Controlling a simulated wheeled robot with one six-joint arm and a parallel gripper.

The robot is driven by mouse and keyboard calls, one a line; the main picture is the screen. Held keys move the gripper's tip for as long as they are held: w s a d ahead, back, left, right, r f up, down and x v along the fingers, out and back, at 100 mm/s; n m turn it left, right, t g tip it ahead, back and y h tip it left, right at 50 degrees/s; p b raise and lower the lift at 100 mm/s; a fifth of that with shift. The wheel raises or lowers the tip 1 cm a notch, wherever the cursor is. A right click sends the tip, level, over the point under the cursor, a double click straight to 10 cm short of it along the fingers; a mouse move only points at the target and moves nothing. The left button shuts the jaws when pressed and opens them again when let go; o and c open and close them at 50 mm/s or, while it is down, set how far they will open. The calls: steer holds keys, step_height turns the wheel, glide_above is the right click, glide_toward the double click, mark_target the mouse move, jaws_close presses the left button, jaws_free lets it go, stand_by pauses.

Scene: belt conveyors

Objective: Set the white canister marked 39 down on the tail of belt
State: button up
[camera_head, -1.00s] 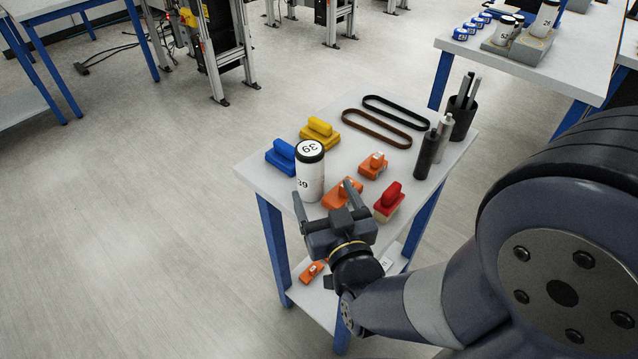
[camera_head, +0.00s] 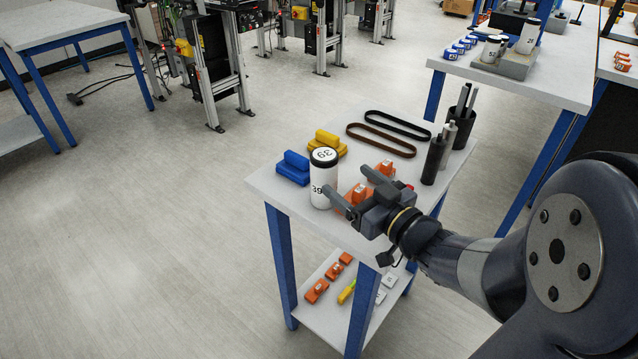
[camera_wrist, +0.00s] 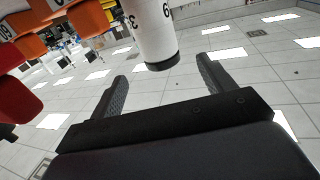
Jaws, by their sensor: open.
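The white canister marked 39 (camera_head: 322,188), with a black rim around its top, stands upright on the near-left part of the small white table. The jaws are open and empty, also in the wrist view (camera_wrist: 161,76). One fingertip overlaps the canister's edge in the head view; I cannot tell whether it touches. The conveyor's belt surface is out of view.
Blue (camera_head: 293,168), yellow (camera_head: 327,144) and orange (camera_head: 383,168) blocks stand close around the canister. Conveyor legs (camera_head: 208,85) stand at the back. Another table (camera_head: 560,80) holds more canisters. The left floor is clear.

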mark_target(319, 157)
steer(key=x, duration=1)
steer(key=shift+w+a, duration=0.25)
steer(key=shift+a, duration=0.1)
steer(key=c, duration=1.2)
steer(key=shift+r, duration=0.1)
steer(key=shift+c, duration=0.5)
